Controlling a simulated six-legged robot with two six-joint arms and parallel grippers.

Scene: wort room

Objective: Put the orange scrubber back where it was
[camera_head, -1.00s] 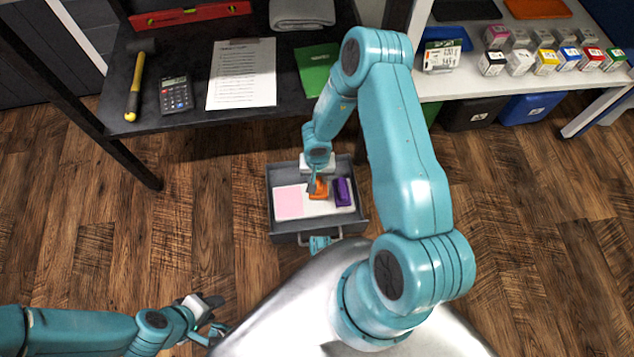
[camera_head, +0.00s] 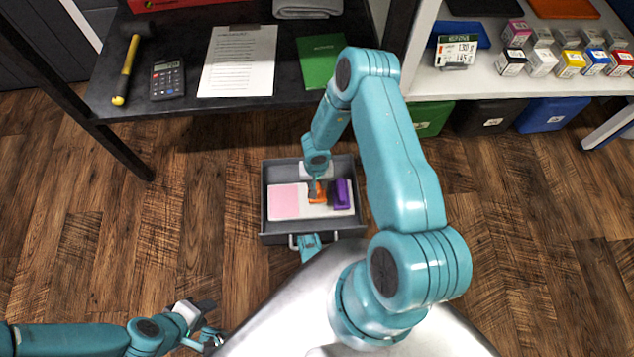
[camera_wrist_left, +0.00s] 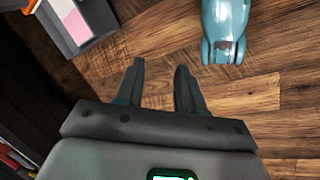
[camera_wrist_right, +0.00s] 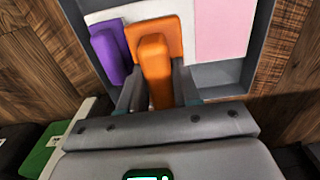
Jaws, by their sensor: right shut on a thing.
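The orange scrubber (camera_head: 318,193) is in the open grey drawer (camera_head: 277,226), between a pink pad (camera_head: 285,201) and a purple scrubber (camera_head: 341,194). My right gripper (camera_head: 315,186) reaches down into the drawer and is shut on the orange scrubber. In the right wrist view the scrubber's raised orange grip (camera_wrist_right: 156,72) is between the fingers, and its block lies over a white surface; contact below is hidden. My left gripper (camera_head: 213,322) is open and empty over the floor at the lower left. Its parted fingers also show in the left wrist view (camera_wrist_left: 160,85).
A dark desk (camera_head: 190,112) with a calculator (camera_head: 167,79), a clipboard (camera_head: 238,62) and a green booklet (camera_head: 320,62) stands behind the drawer. A white shelf (camera_head: 480,82) with small boxes is at the right, with bins (camera_head: 551,113) below. The wooden floor on both sides is clear.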

